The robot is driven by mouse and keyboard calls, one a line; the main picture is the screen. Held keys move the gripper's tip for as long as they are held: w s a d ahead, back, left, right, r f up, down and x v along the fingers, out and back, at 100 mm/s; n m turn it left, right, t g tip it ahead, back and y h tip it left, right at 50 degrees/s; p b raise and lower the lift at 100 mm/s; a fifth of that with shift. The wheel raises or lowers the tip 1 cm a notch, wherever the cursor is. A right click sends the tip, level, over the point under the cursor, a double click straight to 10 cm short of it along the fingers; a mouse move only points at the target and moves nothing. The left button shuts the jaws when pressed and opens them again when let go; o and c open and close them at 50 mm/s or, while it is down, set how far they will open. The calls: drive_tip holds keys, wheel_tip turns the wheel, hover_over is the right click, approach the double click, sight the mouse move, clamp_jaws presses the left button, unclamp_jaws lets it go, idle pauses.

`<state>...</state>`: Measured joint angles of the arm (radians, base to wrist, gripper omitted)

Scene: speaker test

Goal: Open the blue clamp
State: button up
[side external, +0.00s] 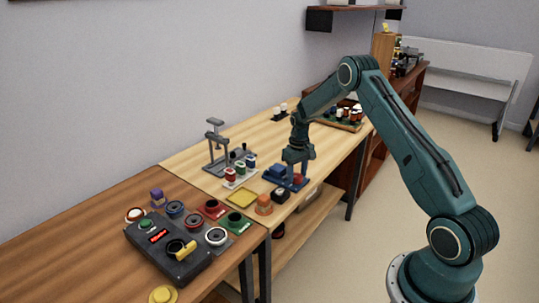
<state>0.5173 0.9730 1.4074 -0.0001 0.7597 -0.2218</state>
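The blue clamp (278,173) sits on the light wooden table, near its front edge, in the side external view. It is a low blue block with a red part (299,178) at its right end. My gripper (297,168) points down directly over the clamp, at or just above it. I cannot tell whether it touches the clamp. The fingers are small and dark, so their opening does not show clearly. Whether the clamp's jaws are open or shut is too small to tell.
A dark control box (165,250) is on the nearer brown table.

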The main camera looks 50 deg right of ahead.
sight(297, 175)
drive_tip(key=shift+o, duration=0.9)
wheel_tip(297, 175, up, 14)
idle(0.5)
